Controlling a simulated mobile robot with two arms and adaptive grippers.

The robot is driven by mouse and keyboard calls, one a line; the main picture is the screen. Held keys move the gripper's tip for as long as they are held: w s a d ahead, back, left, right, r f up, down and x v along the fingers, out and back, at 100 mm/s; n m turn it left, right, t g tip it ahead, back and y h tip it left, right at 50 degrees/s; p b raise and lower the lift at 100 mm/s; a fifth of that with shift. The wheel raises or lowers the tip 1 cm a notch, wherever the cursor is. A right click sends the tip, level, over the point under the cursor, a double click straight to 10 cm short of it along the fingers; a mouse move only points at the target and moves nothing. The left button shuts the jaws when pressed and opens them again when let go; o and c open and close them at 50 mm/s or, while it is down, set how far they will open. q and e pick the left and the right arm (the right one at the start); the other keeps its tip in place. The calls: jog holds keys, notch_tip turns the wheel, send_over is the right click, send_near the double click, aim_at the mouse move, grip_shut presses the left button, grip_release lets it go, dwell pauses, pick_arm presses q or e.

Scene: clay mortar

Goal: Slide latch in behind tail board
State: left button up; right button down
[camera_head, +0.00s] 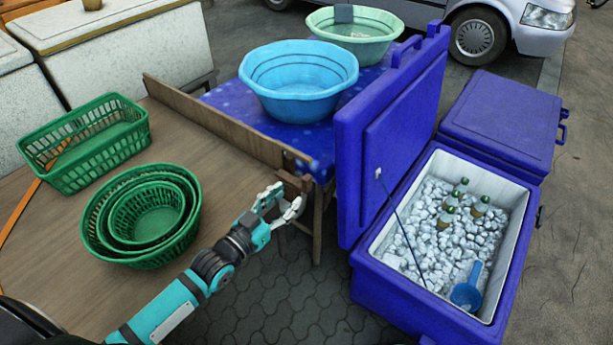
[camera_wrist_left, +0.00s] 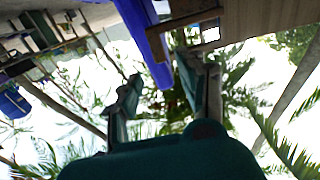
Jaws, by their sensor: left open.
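The tail board (camera_head: 215,124) is a long, thin wooden plank standing on edge along the far edge of the wooden table. At its right end, by the table corner, is a small brown wooden piece that looks like the latch (camera_head: 294,183). My left gripper (camera_head: 284,204) is open just below this piece, with its fingers pointing toward it. I cannot tell whether they touch. In the left wrist view my two fingers (camera_wrist_left: 165,92) are spread apart with nothing seen between them. A brown wooden bar (camera_wrist_left: 190,21) shows beyond the fingertips. My right gripper is not in view.
Green baskets (camera_head: 146,215) and a green crate (camera_head: 85,142) stand on the wooden table (camera_head: 60,225). Behind the board, basins (camera_head: 298,80) sit on a blue-covered table. A blue cooler (camera_head: 400,285) with its lid (camera_head: 385,135) raised stands close to the right.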

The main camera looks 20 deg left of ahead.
aim_at(304, 180)
pick_arm(q)
jog(key=x, duration=0.7)
jog(key=shift+w+d, duration=0.15)
jog(key=shift+w, duration=0.45)
jog(key=shift+w+d, duration=0.1)
jog(key=shift+d, duration=0.05)
jog(key=c, duration=0.7)
grip_shut()
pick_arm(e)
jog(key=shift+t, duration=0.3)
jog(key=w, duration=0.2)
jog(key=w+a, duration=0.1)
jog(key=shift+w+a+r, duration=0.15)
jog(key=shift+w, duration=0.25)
